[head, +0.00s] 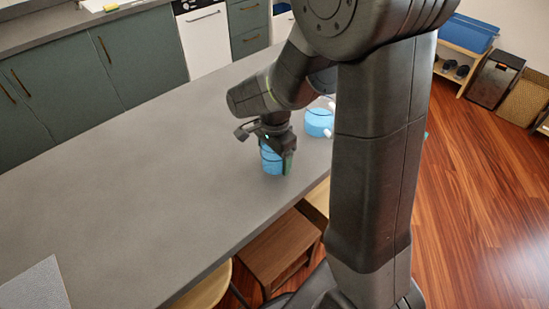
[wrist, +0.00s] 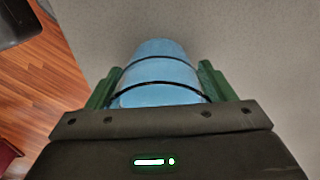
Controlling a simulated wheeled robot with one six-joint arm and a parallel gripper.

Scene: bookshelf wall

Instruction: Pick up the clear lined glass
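The glass between my fingers looks light blue, not clear, with dark lines around it (head: 272,160). It stands on the grey counter near its front edge. My gripper (head: 276,155) points down over it, with a green finger at its right side. In the wrist view the glass (wrist: 160,75) lies between the two green fingers of my gripper (wrist: 159,72) and nearly fills the space between them. I cannot tell whether both fingers press on it. Its upper part is hidden by my gripper in the head view.
Another blue item with a dark line (head: 318,122) stands on the counter (head: 130,180) behind and right of my gripper, partly hidden by my arm. A grey flat thing (head: 35,287) lies at the lower left. A wooden stool (head: 280,248) stands below the front edge. The counter's left side is clear.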

